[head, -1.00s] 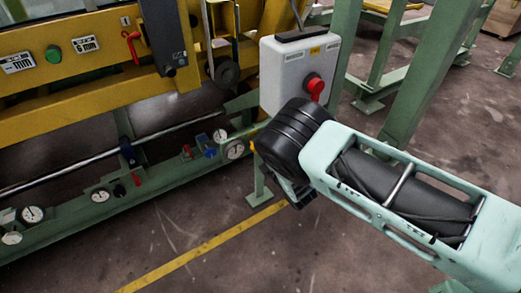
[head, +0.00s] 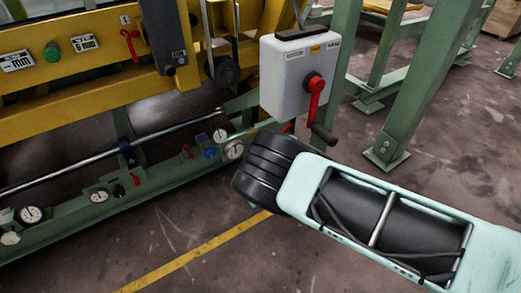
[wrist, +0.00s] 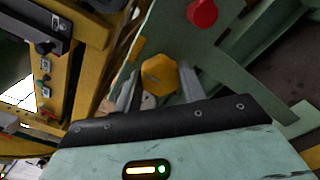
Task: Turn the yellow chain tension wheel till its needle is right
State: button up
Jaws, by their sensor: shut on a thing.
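In the wrist view the yellow chain tension wheel (wrist: 159,75) sits between the two fingers of my gripper (wrist: 158,87), which is shut on it. The wheel looks like a faceted yellow knob in front of a green frame plate. In the head view my black wrist and pale green arm hide the wheel and the fingers. A round white gauge (head: 234,149) shows just left of my wrist, with another gauge (head: 219,135) above it. I cannot tell which gauge belongs to the wheel, and the needles are too small to read.
A grey box (head: 299,72) with a red crank handle (head: 316,97) stands just above my wrist. A red knob (wrist: 202,13) shows in the wrist view. Green posts (head: 405,90) stand to the right. The floor in front is clear, with a yellow line (head: 200,250).

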dwell(0.3)
jog(key=o, duration=1)
jog(key=shift+c, duration=0.2)
jog(key=shift+s+d, duration=0.1)
jog(key=shift+s, duration=0.05)
jog(key=p+v, duration=0.4)
jog(key=v, duration=1.3)
jog(key=shift+p, duration=0.4)
jog(key=shift+d, duration=0.1)
